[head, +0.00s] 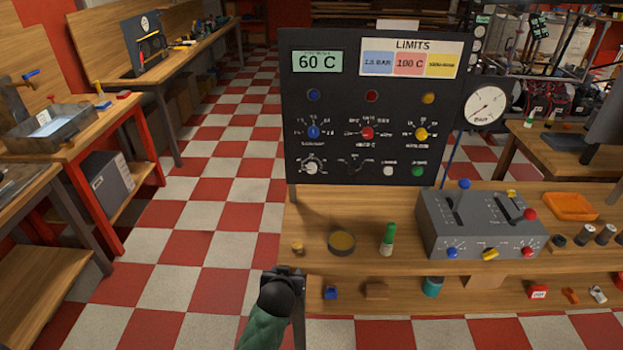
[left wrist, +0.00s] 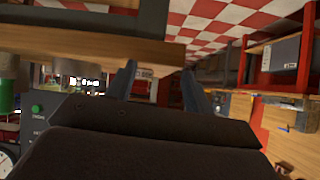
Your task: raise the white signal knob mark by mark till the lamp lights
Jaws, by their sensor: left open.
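The white signal knob (head: 311,167) sits at the lower left of the black upright panel (head: 345,70), with a ring of marks around it. Which mark it points to is too small to read. A blue lamp (head: 313,95), a red lamp (head: 372,96) and a yellow lamp (head: 428,98) form a row above; all look dark. My left gripper (head: 285,271) is low at the bench's front left edge, below and apart from the knob. Its two fingers stand apart and empty in the left wrist view (left wrist: 160,85). My right gripper is not in view.
Blue, red (head: 367,133) and yellow knobs are above the white one; white and green buttons (head: 418,171) are to its right. A grey lever box (head: 482,225), a green-capped bottle (head: 387,239) and a round tin (head: 341,243) stand on the bench. The display (head: 318,62) reads 60 C.

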